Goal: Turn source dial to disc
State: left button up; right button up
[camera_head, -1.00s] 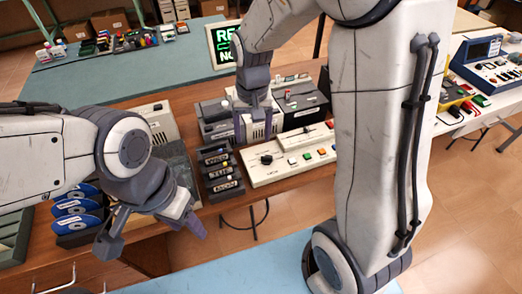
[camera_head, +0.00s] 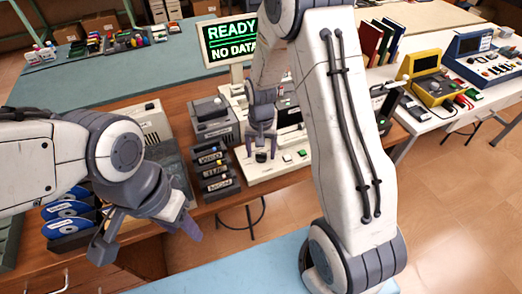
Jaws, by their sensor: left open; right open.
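The white control panel (camera_head: 252,181) lies on the brown bench, with a dark round dial (camera_head: 261,157) at its left part and small coloured buttons to the right. My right gripper (camera_head: 262,153) is open and points down over the panel. Its fingers appear on either side of the dial; I cannot tell whether they touch it. The dial's markings are too small to read, and the fingers partly hide it. My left gripper (camera_head: 148,236) is open and empty at the lower left, well away from the panel.
A monitor (camera_head: 229,43) behind reads "READY" and "NO DATA". Labelled black trays (camera_head: 217,172) stand just left of the panel. Blue discs (camera_head: 70,212) sit in a rack at the left. My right arm hides the panel's right side.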

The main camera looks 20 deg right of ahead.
jog(key=shift+c, duration=0.3)
grip_shut()
jog(key=shift+n, duration=0.4)
jog(key=n+p, duration=0.1)
jog(key=n, duration=0.1)
jog(key=shift+n, duration=0.3)
jog(key=shift+w+d+n+p, duration=0.15)
jog(key=shift+n+p, duration=0.2)
jog(key=shift+n, duration=1.85)
jog(key=shift+o, duration=0.3)
grip_release()
